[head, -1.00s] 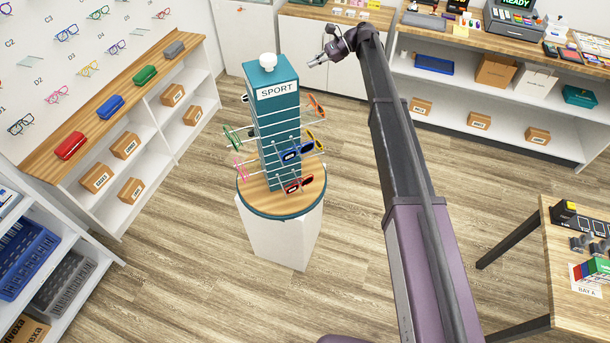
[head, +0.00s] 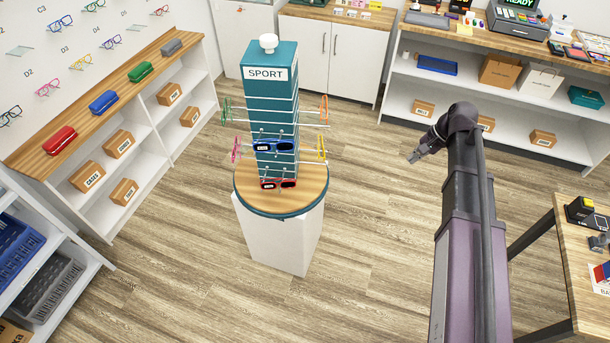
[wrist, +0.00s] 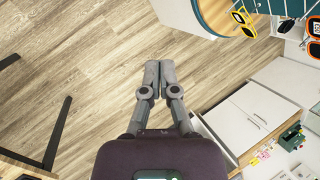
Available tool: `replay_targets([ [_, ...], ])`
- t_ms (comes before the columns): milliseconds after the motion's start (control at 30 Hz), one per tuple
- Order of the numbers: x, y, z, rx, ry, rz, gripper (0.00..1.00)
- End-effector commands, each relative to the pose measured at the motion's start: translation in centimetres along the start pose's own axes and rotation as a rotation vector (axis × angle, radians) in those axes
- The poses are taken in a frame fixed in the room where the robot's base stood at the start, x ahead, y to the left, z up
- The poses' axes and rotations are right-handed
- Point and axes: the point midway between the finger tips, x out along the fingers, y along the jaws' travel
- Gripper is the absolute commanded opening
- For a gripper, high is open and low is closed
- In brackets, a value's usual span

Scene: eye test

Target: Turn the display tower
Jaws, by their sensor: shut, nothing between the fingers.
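The display tower (head: 272,107) is a teal column with a white knob (head: 268,43) on top and a SPORT sign (head: 266,73) facing me. It stands on a round wooden turntable (head: 300,199) with a teal rim, on a white pedestal (head: 278,240). Rods on it carry glasses: blue sunglasses (head: 273,146) and red sunglasses (head: 278,184) in front, green and pink at left, orange and yellow at right. My gripper (head: 413,158) is right of the tower, clear of it. In the wrist view its fingers (wrist: 153,78) are together and empty; part of the turntable (wrist: 207,14) shows at upper right.
A wall shelf (head: 118,92) with glasses cases is at left. A counter (head: 470,55) with a till stands at back right, white cabinets (head: 330,50) behind the tower. A table (head: 575,250) is at the right edge. Open floor (head: 375,220) lies between tower and arm.

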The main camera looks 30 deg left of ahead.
Motion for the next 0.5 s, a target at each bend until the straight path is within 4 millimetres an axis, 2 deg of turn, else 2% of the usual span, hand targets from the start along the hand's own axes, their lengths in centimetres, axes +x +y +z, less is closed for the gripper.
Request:
replay_targets([
  [33,1.0,3.9,1.5,-0.026,0.035,0.035,0.0],
  [100,1.3,7.7,2.4,-0.069,0.078,0.089,0.0],
  [200,1.4,11.7,3.5,-0.121,0.119,0.158,0.0],
  [300,1.4,14.6,4.3,-0.158,0.145,0.211,0.0],
  [500,1.6,19.1,6.0,-0.214,0.176,0.294,0.0],
])
